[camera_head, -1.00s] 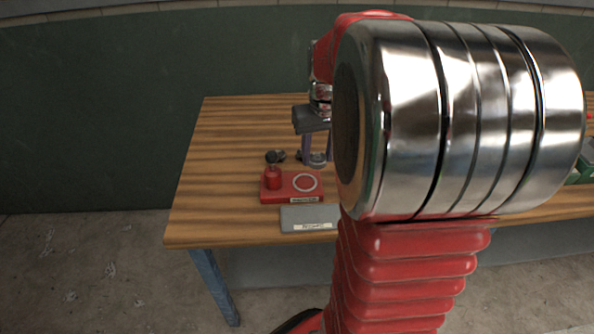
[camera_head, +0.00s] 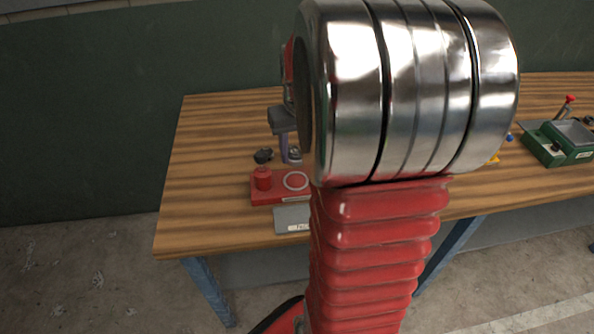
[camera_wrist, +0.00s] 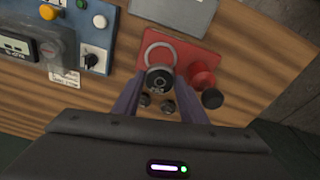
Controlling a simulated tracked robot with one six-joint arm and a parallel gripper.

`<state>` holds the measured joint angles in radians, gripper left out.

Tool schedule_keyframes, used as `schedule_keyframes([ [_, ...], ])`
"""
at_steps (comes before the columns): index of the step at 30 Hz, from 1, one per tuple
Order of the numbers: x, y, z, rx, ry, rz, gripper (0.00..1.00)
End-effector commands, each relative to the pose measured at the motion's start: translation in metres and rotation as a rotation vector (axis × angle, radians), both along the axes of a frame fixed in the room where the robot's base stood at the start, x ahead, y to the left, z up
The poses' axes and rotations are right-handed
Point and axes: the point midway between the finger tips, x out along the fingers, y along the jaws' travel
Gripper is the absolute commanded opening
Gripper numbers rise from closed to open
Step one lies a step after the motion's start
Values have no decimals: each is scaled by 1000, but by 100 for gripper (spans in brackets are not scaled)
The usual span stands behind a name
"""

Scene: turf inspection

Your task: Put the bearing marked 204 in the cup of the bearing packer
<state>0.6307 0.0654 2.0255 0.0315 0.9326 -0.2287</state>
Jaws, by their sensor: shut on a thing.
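The bearing packer (camera_head: 276,187) is a red block with a red upright cylinder on its left and a pale ring, its cup, on its right. In the wrist view the packer (camera_wrist: 197,56) shows the ring beyond my fingers. My gripper (camera_wrist: 161,80) is shut on a dark round bearing (camera_wrist: 160,79), which overlaps the ring's near edge in the picture. Its marking is too small to read. My gripper (camera_head: 290,156) also shows just behind the packer in the head view, partly hidden by my arm.
A grey labelled plate (camera_head: 291,219) lies in front of the packer. A green device (camera_head: 557,141) with a red-knobbed lever stands at the table's right. A control box (camera_wrist: 75,38) with buttons and a dial is near the packer. The table's left part (camera_head: 205,180) is clear.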

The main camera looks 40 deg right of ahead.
Motion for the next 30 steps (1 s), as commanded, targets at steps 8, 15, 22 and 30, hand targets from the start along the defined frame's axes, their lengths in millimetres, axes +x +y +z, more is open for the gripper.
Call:
schedule_keyframes([
  [8,0,0,-30,0,1,0,7],
  [15,0,0,-30,0,0,0,7],
  [22,-1,0,-48,2,2,-1,7],
  [30,0,0,-68,0,0,-1,7],
])
